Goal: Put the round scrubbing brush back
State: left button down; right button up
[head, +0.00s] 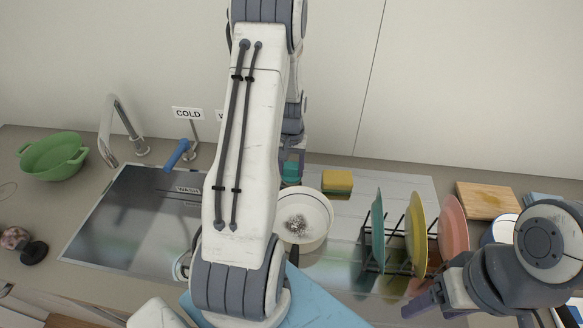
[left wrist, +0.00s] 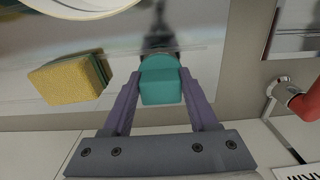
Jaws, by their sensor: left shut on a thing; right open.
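My left gripper (head: 291,148) is beyond the white bowl at the back of the counter, partly hidden by my own arm. In the left wrist view its two purple fingers (left wrist: 160,100) are shut on a small teal block-like thing (left wrist: 160,82). The teal thing also shows below the gripper in the head view (head: 291,172). A dark part lies behind it in the wrist view; I cannot tell whether this is the round scrubbing brush, as no bristles show.
The white bowl (head: 314,205) holds a metal scourer (head: 296,225). A yellow-green sponge (head: 337,181) sits just right of the left gripper. Upright plates (head: 417,235) stand in a rack at right. The sink (head: 130,225), tap (head: 126,120) and green pot (head: 55,160) are at left.

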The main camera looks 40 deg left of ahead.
aim_at(292, 167)
pick_arm(q)
jog(key=shift+c, duration=0.9)
grip_release()
jog(key=shift+f, duration=0.1)
jog(key=shift+r, duration=0.5)
notch_tip(292, 167, up, 11)
jog(key=b, duration=0.2)
jog(key=shift+r, duration=0.15)
jog(key=shift+d, duration=0.1)
